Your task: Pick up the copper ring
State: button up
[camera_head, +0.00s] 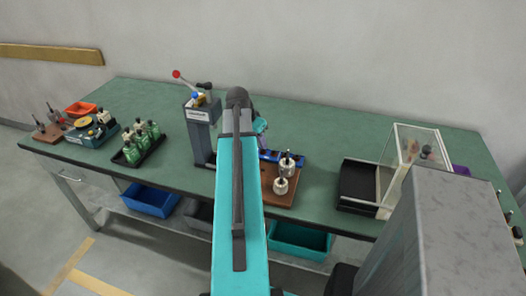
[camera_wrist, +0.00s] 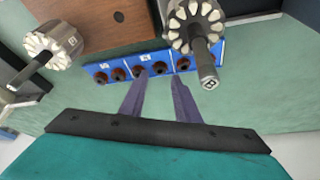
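A blue rack (camera_wrist: 207,57) with white labels holds a row of several dark reddish-brown round pieces (camera_wrist: 140,70). I cannot tell for certain whether one of these is the copper ring. The rack also shows in the head view (camera_head: 297,159), partly behind my arm. My gripper (camera_wrist: 158,78) is open, with two dark fingers apart and nothing between them. Its fingertips overlap the near edge of the rack in the wrist view; I cannot tell whether they touch it. In the head view my arm hides most of the gripper.
Two armatures (camera_head: 281,185) stand on a brown wooden board (camera_head: 270,199) close to the rack; one shaft (camera_wrist: 203,65) rises near my right finger. A grey press (camera_head: 201,134) stands left. A black tray (camera_head: 356,184) and a clear case (camera_head: 408,150) stand right. Green bench (camera_head: 325,150) shows between.

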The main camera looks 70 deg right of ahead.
jog(key=shift+f, duration=0.15)
jog(key=shift+p+x, duration=0.8)
jog(key=shift+x, duration=1.65)
jog(key=shift+c, duration=0.4)
grip_shut()
